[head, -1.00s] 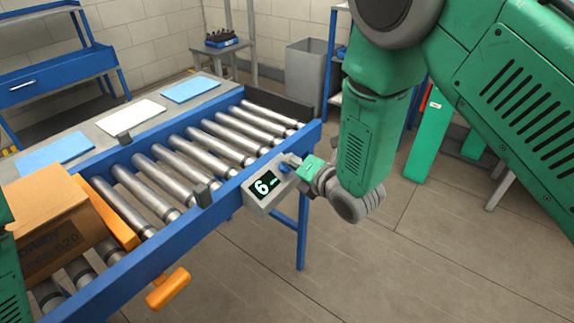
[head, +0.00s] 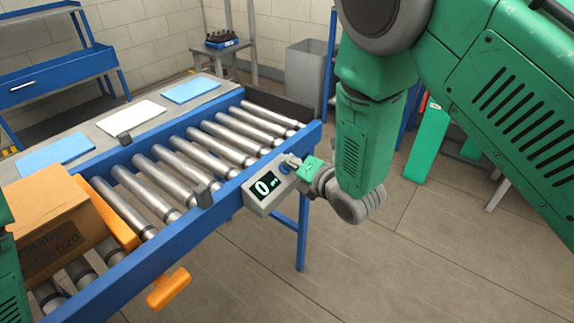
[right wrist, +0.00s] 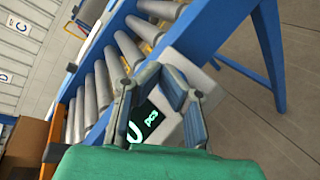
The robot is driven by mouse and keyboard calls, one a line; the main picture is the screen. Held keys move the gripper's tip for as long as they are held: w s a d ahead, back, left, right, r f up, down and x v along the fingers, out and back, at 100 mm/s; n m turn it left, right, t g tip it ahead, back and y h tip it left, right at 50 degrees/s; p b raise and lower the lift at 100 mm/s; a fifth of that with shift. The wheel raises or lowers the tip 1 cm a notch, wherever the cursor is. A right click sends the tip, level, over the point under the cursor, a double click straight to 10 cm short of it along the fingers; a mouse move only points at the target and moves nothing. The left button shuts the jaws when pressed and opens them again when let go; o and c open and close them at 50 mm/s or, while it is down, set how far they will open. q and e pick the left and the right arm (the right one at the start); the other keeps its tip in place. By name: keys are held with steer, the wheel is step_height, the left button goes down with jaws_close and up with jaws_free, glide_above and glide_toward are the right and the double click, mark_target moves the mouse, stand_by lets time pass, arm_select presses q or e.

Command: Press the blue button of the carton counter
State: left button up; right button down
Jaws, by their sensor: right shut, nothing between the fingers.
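The carton counter (head: 259,200) is a grey box on the near blue rail at the end of the roller conveyor. Its dark display (head: 265,186) shows a green 0; the display also shows in the right wrist view (right wrist: 146,122). A bit of the blue button (head: 286,169) shows beside the display, partly hidden by my right gripper. My right gripper (head: 291,160) is shut and empty, with its fingertips at the button. I cannot tell whether they touch it. The fingers (right wrist: 160,75) cover part of the counter in the right wrist view. My left gripper is out of view.
A cardboard carton (head: 40,235) sits on the rollers at the left, against an orange bar (head: 108,212). An orange handle (head: 169,289) sticks out below the near rail. Blue and white sheets lie along the far side. The floor right of the conveyor is open.

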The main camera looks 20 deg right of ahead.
step_height(320, 180, up, 5)
steer(key=s+d+p, duration=0.2)
steer(key=p, duration=0.2)
steer(key=shift+s+r, duration=0.15)
steer(key=shift+s, duration=0.05)
stand_by(0.3)
steer(key=s+d+f+m+g+h, duration=0.2)
steer(key=s+d+f+m+g, duration=0.1)
steer(key=s+f+m, duration=0.35)
steer(key=s+d+f+m+g+h, duration=0.2)
steer(key=s+d+f+m+g, duration=0.15)
steer(key=s+f+m, duration=0.3)
steer(key=s+d+f+m+g, duration=0.2)
steer(key=s+m, duration=0.5)
steer(key=s, duration=0.4)
steer(key=s+d+f+m+g+h, duration=0.1)
steer(key=s+d+f+m+g, duration=0.1)
steer(key=s+f+m+g, duration=0.3)
steer(key=s+f+m, duration=0.1)
steer(key=s+m, duration=0.2)
steer(key=s, duration=0.3)
steer(key=shift+f, duration=0.1)
